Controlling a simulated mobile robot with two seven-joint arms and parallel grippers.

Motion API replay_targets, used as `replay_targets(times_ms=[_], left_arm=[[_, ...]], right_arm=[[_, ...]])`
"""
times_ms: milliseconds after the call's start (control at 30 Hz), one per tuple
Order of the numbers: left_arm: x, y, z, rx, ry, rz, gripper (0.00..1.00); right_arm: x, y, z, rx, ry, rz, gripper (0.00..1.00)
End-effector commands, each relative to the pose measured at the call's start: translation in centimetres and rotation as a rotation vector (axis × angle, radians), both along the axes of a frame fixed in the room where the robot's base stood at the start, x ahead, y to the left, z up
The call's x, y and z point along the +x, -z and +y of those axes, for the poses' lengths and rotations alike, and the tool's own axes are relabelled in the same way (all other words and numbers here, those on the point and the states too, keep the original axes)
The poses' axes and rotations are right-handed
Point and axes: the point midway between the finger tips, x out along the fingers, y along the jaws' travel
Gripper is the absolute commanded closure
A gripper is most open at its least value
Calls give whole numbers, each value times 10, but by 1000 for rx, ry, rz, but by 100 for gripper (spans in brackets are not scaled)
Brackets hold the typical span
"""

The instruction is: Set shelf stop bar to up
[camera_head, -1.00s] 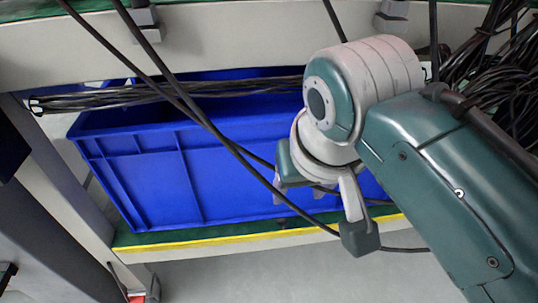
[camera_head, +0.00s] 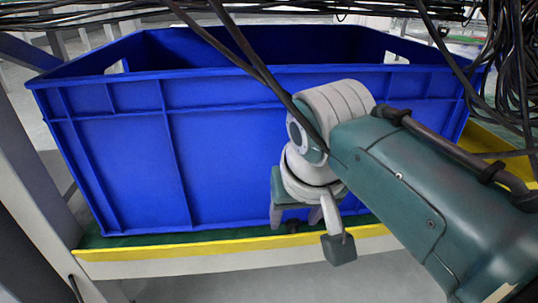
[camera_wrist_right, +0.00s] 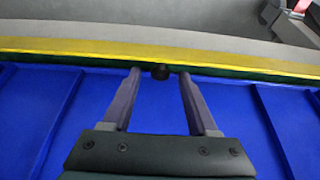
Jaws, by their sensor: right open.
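A yellow bar (camera_head: 235,245) runs along the front edge of the shelf, low in front of a blue bin; I take it to be the shelf stop bar. It also crosses the right wrist view (camera_wrist_right: 60,47). My right gripper (camera_head: 307,232) is open in front of the bin, near the knob. My left gripper is out of view.
The large blue bin (camera_head: 235,150) fills most of the shelf, directly behind my right gripper. Black cables (camera_head: 235,45) hang across the bin, with a dense bundle (camera_head: 505,70) at the right. A pale rack post (camera_head: 30,165) stands at the left. Open floor (camera_head: 200,285) lies below the shelf.

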Motion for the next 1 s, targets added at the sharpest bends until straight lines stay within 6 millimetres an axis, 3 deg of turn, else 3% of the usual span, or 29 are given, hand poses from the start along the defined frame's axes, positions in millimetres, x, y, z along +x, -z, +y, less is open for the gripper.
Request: replay_targets(times_ms=[367,900,1000], left_arm=[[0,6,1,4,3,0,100],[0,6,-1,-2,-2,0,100],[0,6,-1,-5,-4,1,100]], right_arm=[[3,6,0,1,0,0,40],[2,6,0,0,0,0,99],[2,6,0,0,0,0,100]])
